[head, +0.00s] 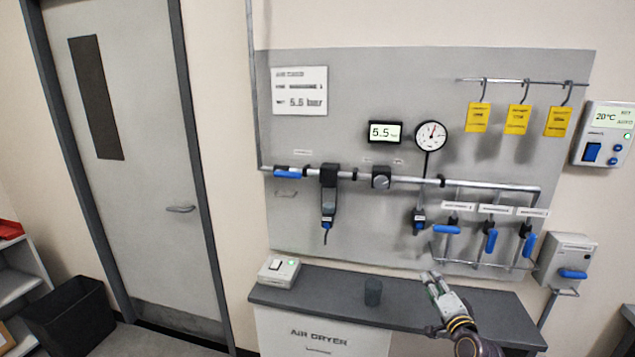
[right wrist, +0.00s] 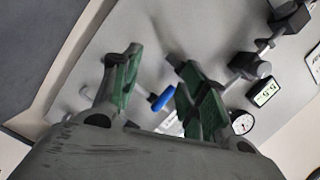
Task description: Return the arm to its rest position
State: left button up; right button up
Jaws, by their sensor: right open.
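My right gripper (head: 431,277) shows at the lower right of the head view, above the dark bench top and in front of the lower edge of the grey wall panel. Its arm comes up from the bottom edge. In the right wrist view the two green-padded fingers of the right gripper (right wrist: 160,78) stand apart with nothing held between them. A blue valve handle (right wrist: 163,98) shows in the gap, on the panel beyond. My left gripper is not in view.
The dark bench top (head: 330,302) carries a dark cup (head: 373,291) and a white switch box (head: 279,270). The panel (head: 350,80) bears pipes, a gauge (head: 431,136), blue-handled valves (head: 491,240) and yellow tags (head: 517,119). A wall box (head: 566,260) stands to the right.

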jog(key=s+a+f+n+g+y, duration=0.2)
jog(key=s+a+f+n+g, duration=0.2)
jog(key=s+a+f+n, duration=0.25)
jog(key=s+a+f+n+g+h, duration=0.1)
jog(key=s+a+f+n+g, duration=0.15)
jog(key=s, duration=0.65)
jog(key=s+a+f+n+g, duration=0.1)
jog(key=s+f+n+g, duration=0.25)
jog(key=s, duration=0.55)
jog(key=s+a+f+n+g+h, duration=0.1)
jog(key=s+f+n+g, duration=0.2)
jog(key=s, duration=0.6)
notch_tip(320, 180, down, 32)
jog(key=s+g, duration=0.2)
jog(key=s+d+f, duration=0.2)
jog(key=s+f, duration=0.8)
jog(key=s, duration=0.1)
jog(key=s+d+f+g, duration=0.1)
jog(key=s+f, duration=0.9)
jog(key=s, duration=0.2)
jog(key=shift+d+f, duration=0.2)
jog(key=shift+d, duration=0.2)
